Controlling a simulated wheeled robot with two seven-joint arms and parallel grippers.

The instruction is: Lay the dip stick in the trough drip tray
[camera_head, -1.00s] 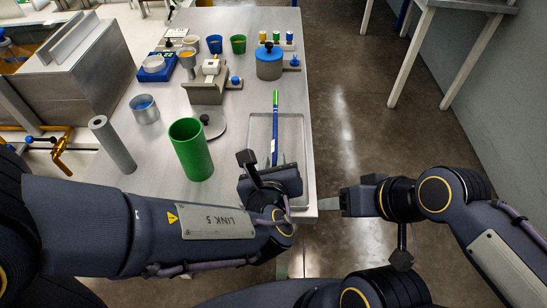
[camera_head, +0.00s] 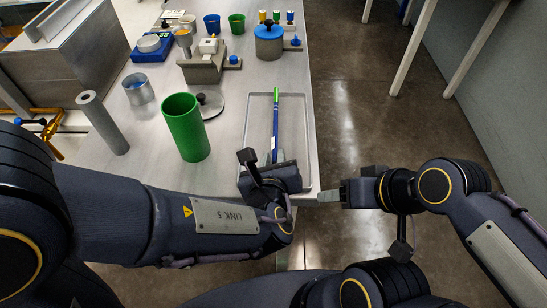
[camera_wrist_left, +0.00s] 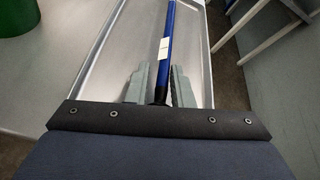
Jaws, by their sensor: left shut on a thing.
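The dip stick (camera_head: 275,125) is a thin blue rod with a green far end and a pale label near the grip. My left gripper (camera_head: 277,160) is shut on its near, dark end; the wrist view shows the stick (camera_wrist_left: 168,45) between the two grey fingers (camera_wrist_left: 161,82). The stick points away from me over the grey, shallow drip tray (camera_head: 254,125), its tip at the tray's far rim. I cannot tell whether it touches the tray floor. The left hand hides the tray's near end. My right gripper (camera_head: 329,195) is off the table's right edge, seen side-on; its opening cannot be judged.
A tall green cylinder (camera_head: 187,135) and a grey tube (camera_head: 103,125) stand left of the tray. A clamp-like metal block (camera_head: 203,68) and a blue-lidded pot (camera_head: 268,43) stand beyond. The tray lies near the table's right edge; floor is open beyond it.

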